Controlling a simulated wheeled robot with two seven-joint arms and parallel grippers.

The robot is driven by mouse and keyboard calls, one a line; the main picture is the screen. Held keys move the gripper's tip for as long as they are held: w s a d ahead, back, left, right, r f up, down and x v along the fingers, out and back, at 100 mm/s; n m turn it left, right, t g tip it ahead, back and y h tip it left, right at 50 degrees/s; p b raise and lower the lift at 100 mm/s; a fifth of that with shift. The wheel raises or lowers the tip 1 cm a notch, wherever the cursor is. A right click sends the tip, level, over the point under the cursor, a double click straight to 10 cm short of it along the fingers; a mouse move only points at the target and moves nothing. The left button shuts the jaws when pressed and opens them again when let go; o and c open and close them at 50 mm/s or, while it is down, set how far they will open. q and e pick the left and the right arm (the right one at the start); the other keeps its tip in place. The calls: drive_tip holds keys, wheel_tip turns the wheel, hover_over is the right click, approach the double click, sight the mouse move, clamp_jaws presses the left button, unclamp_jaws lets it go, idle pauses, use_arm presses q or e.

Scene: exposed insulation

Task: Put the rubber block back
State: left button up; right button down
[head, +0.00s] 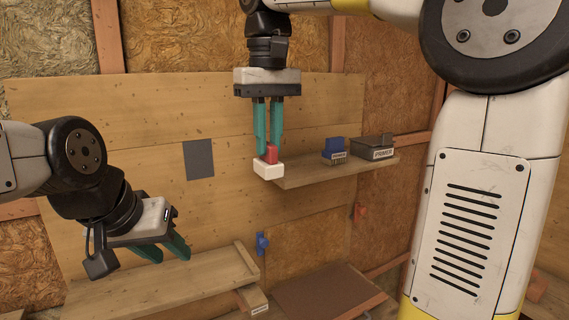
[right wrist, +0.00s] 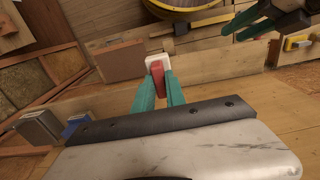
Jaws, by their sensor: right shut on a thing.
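The block in my right gripper, which I take to be the rubber block, has a red upper part and a white lower part (head: 268,170). It also shows in the right wrist view (right wrist: 157,66). My right gripper (head: 268,150) points straight down, with its teal fingers shut on the red part. In the head view the block appears in front of the left end of the upper shelf (head: 310,172); the gap to the shelf is hard to judge. My left gripper (head: 172,255) is open and empty at lower left, above the lower shelf (head: 165,285).
A blue block with bristles (head: 336,149) and a grey labelled box (head: 373,147) stand on the upper shelf's right part. A grey square (head: 199,160) is on the wooden wall. A blue hook (head: 262,243) and red hook (head: 359,212) are below. The shelf's left part looks clear.

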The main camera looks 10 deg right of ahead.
drive_tip(key=shift+w+d+r, duration=0.1)
drive_tip(key=shift+d+r, duration=0.05)
drive_tip(key=shift+r, duration=0.1)
drive_tip(key=shift+w+d+f, duration=0.8)
drive_tip(key=shift+w+d, duration=0.4)
drive_tip(key=shift+w, duration=1.15)
drive_tip(key=shift+w+d+f, duration=0.85)
drive_tip(key=shift+w+d, duration=0.4)
drive_tip(key=shift+w, duration=1.15)
drive_tip(key=shift+w+d+f, duration=0.8)
drive_tip(key=shift+w+d, duration=0.4)
drive_tip(key=shift+w, duration=1.15)
drive_tip(key=c, duration=1.4)
unclamp_jaws()
